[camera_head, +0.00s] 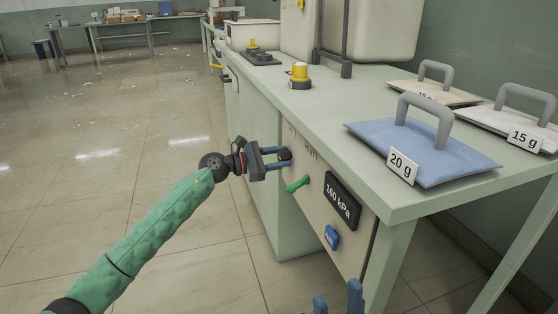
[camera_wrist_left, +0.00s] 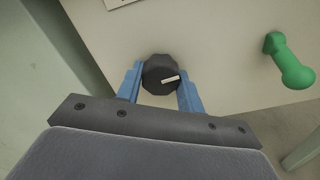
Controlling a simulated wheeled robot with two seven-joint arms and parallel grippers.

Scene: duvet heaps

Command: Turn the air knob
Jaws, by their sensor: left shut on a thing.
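The air knob, a dark faceted knob (camera_wrist_left: 159,75) with a pale pointer mark, sits on the front panel of the bench. In the head view the knob (camera_head: 285,154) is partly hidden by my fingers. My left gripper (camera_head: 277,158) is at the panel, its blue fingers on either side of the knob and shut on it; the same gripper shows in the wrist view (camera_wrist_left: 160,88). The pointer mark lies nearly level, tilted slightly up to the right. My right gripper (camera_head: 338,300) shows only as blue fingertips at the bottom edge; whether it is open is unclear.
A green handle (camera_head: 298,184) sticks out right of the knob, also in the wrist view (camera_wrist_left: 289,62). A display reading 160 kPa (camera_head: 342,200) and a blue button (camera_head: 332,237) are on the panel. Weighted pads with handles, one blue (camera_head: 450,160), lie on the bench top.

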